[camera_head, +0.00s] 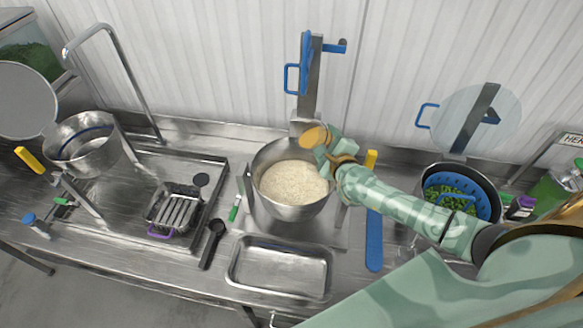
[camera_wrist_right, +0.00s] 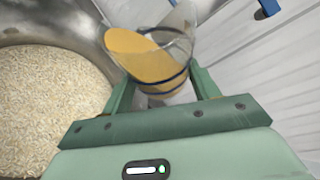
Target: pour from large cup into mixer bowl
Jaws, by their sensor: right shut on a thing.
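The mixer bowl (camera_head: 262,190) is a steel bowl in the middle of the counter, with pale rice-like grains in it. The bowl's inner wall (camera_wrist_right: 55,18) and the grains (camera_wrist_right: 45,95) also show at the left of the right wrist view. My right gripper (camera_head: 328,145) is at the bowl's upper right rim, shut on the large cup (camera_head: 313,137). The cup (camera_wrist_right: 175,45) is clear, with orange-yellow contents, and is tilted toward the bowl. The contents lie inside the cup; I see no stream falling. My left gripper is not in view.
An empty steel tray (camera_head: 245,272) lies in front of the bowl. A metal pot (camera_head: 88,150) stands at the left. A blue-handled metal post (camera_head: 308,80) rises behind the bowl.

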